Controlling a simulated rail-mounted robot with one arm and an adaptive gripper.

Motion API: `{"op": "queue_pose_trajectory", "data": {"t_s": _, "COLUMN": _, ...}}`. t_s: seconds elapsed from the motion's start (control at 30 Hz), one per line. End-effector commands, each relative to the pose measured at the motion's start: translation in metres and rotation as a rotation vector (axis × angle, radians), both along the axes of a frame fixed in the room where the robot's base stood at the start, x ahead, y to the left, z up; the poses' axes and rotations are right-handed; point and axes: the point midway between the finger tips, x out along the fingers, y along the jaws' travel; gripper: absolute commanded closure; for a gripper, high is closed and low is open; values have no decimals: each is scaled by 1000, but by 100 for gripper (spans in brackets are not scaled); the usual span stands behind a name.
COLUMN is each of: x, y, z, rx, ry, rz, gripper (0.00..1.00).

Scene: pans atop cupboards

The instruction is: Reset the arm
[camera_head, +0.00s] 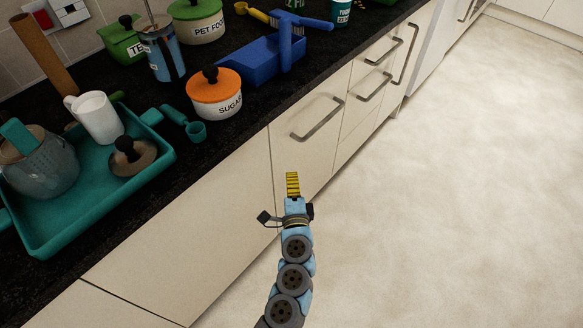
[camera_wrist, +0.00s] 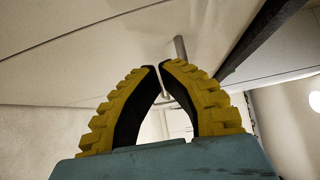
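My gripper (camera_head: 292,176) hangs in front of the pale cupboard fronts, below the worktop edge, left of and below a drawer handle (camera_head: 318,120). In the wrist view, the yellow ridged fingers of my gripper (camera_wrist: 158,66) curve inward and their tips all but meet, with only a thin gap. Nothing is held between them. In the head view the fingers look like one narrow yellow block. My arm reaches up from the bottom of that view.
More bar handles (camera_head: 374,87) stick out at right. The pale floor (camera_head: 450,200) is clear.

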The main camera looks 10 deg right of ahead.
Motion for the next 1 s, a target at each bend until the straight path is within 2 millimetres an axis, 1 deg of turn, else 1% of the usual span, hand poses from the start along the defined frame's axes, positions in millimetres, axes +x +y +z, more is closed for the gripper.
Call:
{"op": "queue_pose_trajectory", "data": {"t_s": 0.03, "x": -7, "y": 0, "z": 1, "rx": -1, "ry": -1, "rz": -2, "gripper": 100}}
{"op": "queue_pose_trajectory", "data": {"t_s": 0.2, "x": -28, "y": 3, "z": 0, "rx": -1, "ry": 1, "rz": 0, "gripper": 100}}
{"op": "queue_pose_trajectory", "data": {"t_s": 0.4, "x": -45, "y": 4, "z": 2, "rx": -1, "ry": -2, "rz": 0, "gripper": 100}}
{"op": "queue_pose_trajectory", "data": {"t_s": 0.6, "x": -52, "y": 4, "z": 1, "rx": -2, "ry": -2, "rz": 0, "gripper": 100}}
{"op": "queue_pose_trajectory", "data": {"t_s": 0.83, "x": -53, "y": 4, "z": -1, "rx": -8, "ry": 3, "rz": -6, "gripper": 100}}
{"op": "queue_pose_trajectory", "data": {"t_s": 0.93, "x": -55, "y": -2, "z": -10, "rx": -38, "ry": 22, "rz": -42, "gripper": 100}}
{"op": "queue_pose_trajectory", "data": {"t_s": 1.0, "x": -58, "y": -7, "z": -21, "rx": -80, "ry": 46, "rz": -83, "gripper": 100}}
